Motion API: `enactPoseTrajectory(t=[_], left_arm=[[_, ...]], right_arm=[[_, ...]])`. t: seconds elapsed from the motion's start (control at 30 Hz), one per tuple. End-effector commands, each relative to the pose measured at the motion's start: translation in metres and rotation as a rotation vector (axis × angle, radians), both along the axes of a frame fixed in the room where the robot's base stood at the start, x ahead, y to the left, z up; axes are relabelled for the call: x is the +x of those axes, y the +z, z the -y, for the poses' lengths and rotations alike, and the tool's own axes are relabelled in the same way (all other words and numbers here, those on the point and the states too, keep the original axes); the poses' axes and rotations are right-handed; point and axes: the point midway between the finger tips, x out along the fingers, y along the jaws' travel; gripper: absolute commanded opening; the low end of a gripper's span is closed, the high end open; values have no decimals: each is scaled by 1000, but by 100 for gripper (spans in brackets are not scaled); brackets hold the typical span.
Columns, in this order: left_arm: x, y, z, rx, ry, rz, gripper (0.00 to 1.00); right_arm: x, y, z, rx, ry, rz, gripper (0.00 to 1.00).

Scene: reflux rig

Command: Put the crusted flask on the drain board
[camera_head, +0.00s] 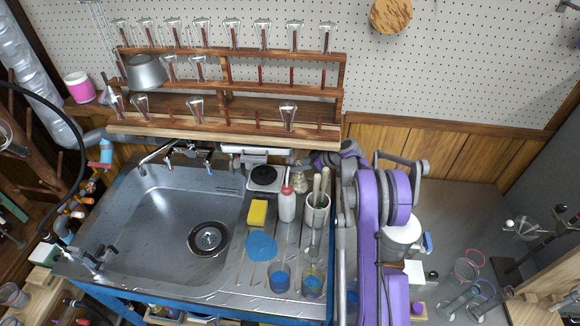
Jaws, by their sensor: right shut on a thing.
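My right arm, purple and grey, reaches away over the right end of the sink unit. Its gripper (312,161) is at the back edge, partly hidden by its own wrist, and is shut on what looks like the crusted flask (300,181). The flask is small, glassy and beige-stained, behind the wash bottle and the brush pot. I cannot tell whether its base touches anything. The drain board (291,242) is the ridged steel area right of the basin, nearer than the flask. My left gripper is out of view.
On the drain board are a yellow sponge (257,212), a blue cloth (261,247), a red-tipped wash bottle (287,207), a brush pot (316,212) and beakers with blue liquid (279,279). Bare steel shows between cloth and pot.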

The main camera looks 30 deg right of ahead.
Motion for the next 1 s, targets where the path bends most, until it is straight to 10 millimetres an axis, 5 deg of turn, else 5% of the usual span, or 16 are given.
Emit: enactPoseTrajectory(t=[0.4,0.43,0.57,1.0], left_arm=[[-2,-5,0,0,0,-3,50],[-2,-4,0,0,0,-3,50],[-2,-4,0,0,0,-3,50],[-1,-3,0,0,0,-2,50]], right_arm=[[-2,-6,2,1,1,0,0],[-2,-6,2,1,1,0,35],[-2,-5,2,1,1,0,59],[-7,3,6,1,-1,0,62]])
